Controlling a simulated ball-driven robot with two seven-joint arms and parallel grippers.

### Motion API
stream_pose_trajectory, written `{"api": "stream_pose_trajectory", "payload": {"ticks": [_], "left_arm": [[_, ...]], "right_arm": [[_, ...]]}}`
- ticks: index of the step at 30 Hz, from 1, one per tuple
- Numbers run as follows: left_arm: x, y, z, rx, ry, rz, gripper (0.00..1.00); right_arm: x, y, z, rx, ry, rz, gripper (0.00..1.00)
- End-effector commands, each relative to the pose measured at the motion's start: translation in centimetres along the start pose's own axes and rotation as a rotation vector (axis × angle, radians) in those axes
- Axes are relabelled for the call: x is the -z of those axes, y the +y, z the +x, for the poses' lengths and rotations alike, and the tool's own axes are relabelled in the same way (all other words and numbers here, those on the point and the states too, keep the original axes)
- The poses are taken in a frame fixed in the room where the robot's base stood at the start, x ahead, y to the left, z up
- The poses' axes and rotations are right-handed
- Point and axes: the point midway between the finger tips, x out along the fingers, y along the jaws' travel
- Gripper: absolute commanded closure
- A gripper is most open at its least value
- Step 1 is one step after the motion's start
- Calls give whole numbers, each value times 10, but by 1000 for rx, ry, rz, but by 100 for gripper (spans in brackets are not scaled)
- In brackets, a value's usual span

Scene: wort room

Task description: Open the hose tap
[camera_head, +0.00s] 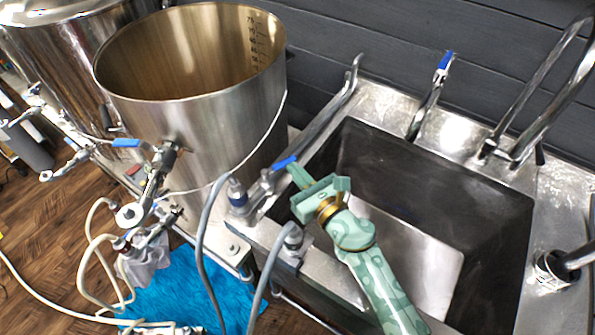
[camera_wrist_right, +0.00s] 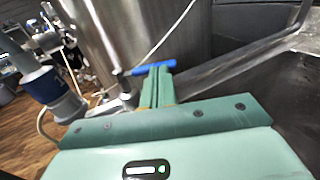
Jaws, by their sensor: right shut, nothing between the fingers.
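The hose tap (camera_head: 259,191) is a metal valve at the left corner of the sink, with a blue lever (camera_head: 285,163) on it. The blue lever also shows in the right wrist view (camera_wrist_right: 153,67), lying across the picture just beyond the fingertips. My right gripper (camera_head: 293,168), pale green, reaches over the sink with its fingers shut and empty. Its fingertips (camera_wrist_right: 158,76) are at the lever; I cannot tell whether they touch it. A grey hose (camera_head: 205,225) runs from the blue-grey fitting beside the tap. My left gripper is out of view.
A large open steel kettle (camera_head: 192,110) stands left of the tap, with its own blue-handled valve (camera_head: 127,143). The sink basin (camera_head: 410,240) is empty. Another blue-handled tap (camera_head: 445,62) and a tall faucet (camera_head: 540,110) stand behind it. A blue cloth (camera_head: 180,300) lies on the floor.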

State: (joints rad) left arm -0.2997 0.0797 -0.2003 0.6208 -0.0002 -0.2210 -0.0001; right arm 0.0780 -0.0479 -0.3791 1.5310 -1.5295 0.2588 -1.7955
Motion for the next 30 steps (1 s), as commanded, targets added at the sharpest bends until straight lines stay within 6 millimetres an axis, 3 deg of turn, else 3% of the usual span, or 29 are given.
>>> {"api": "stream_pose_trajectory", "payload": {"ticks": [8, 17, 30], "left_arm": [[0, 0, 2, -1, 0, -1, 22], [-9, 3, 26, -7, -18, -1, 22], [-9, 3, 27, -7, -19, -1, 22]], "right_arm": [[0, -2, 1, -21, -1, -3, 100], [5, -11, 20, -274, 3, -5, 100], [-1, -11, 27, -274, -1, 0, 100]]}}
